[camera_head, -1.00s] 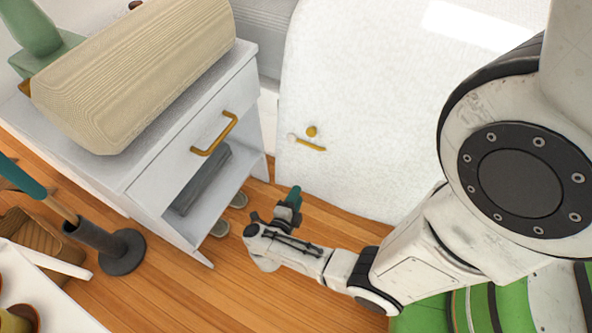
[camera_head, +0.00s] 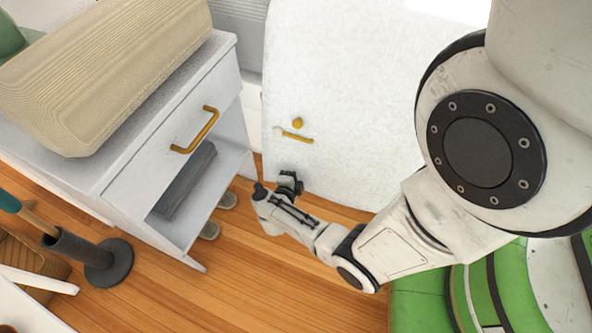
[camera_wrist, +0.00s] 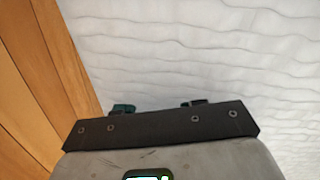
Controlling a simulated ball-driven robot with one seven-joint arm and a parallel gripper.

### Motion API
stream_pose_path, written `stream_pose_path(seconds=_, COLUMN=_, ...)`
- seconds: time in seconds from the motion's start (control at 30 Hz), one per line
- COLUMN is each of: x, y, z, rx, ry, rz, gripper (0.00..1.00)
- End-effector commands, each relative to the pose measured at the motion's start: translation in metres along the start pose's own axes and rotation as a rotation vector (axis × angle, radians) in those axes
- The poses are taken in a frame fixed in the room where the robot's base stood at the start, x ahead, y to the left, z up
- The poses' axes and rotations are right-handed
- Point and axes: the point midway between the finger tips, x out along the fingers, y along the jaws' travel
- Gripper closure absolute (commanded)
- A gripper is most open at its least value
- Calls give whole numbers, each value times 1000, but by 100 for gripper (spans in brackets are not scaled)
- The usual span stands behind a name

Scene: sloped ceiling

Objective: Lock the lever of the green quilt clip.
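I cannot make out the green quilt clip or its lever in either view. The fingers are mostly hidden by the gripper body.
The wood floor (camera_head: 190,300) has clear room.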

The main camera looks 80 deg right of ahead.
Motion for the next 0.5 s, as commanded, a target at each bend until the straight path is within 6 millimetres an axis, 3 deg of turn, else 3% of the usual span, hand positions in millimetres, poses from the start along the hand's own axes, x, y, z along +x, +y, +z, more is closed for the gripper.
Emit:
stream_pose_path(seconds=0.17, x=0, y=0, z=0, rx=0, ry=0, rz=0, gripper=62)
stream_pose_path(seconds=0.5, x=0, y=0, z=0, rx=0, ry=0, rz=0, gripper=94)
